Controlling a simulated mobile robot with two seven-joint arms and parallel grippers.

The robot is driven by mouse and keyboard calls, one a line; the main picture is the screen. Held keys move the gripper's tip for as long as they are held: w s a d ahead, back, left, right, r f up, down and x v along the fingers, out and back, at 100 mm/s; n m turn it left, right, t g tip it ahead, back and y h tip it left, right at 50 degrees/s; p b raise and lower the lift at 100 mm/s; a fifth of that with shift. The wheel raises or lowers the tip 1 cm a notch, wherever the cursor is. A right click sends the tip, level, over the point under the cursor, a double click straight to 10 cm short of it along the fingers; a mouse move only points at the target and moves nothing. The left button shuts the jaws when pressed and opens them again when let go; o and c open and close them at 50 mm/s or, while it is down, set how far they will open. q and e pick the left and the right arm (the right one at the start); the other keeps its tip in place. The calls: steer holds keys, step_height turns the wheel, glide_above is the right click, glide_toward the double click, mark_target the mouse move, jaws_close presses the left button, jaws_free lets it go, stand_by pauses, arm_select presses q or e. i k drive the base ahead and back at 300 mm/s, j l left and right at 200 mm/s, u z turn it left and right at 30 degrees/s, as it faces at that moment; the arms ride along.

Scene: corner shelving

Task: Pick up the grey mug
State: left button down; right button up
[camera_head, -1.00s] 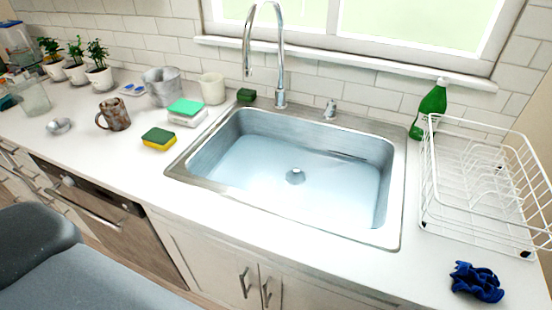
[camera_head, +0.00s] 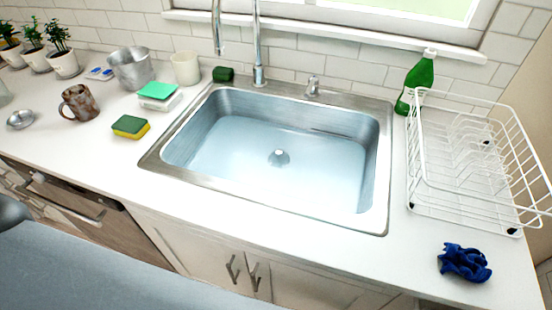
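A mug (camera_head: 80,103) stands upright on the white counter left of the sink. It is mottled brown and grey, and its handle points left. It is the only mug with a handle that I see. A plain cream cup (camera_head: 186,68) stands farther back, beside the sink's far left corner. Neither of my grippers is in view, and nothing touches the mug.
A green-and-yellow sponge (camera_head: 130,127), a metal bucket (camera_head: 131,69) and a small metal bowl (camera_head: 20,119) surround the mug. The sink (camera_head: 270,150) fills the middle. A dish rack (camera_head: 470,165), green bottle (camera_head: 416,82) and blue cloth (camera_head: 465,262) are at right.

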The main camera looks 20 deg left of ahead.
mark_target(78, 98)
steer(key=u, duration=1.8)
steer(key=j+z, duration=0.1)
steer(key=z, duration=0.25)
steer(key=j+z, duration=0.15)
steer(key=z, duration=0.25)
steer(key=i+j+z, duration=0.1)
steer(key=z, duration=0.25)
steer(key=j+z, duration=0.25)
steer(key=j, duration=0.2)
steer(key=k+j+z, duration=0.15)
steer(key=j+z, duration=0.15)
steer(key=j, duration=0.15)
steer(key=k+j, duration=0.1)
steer(key=j, duration=0.35)
steer(key=k+j+z, duration=0.1)
steer(key=j, duration=0.35)
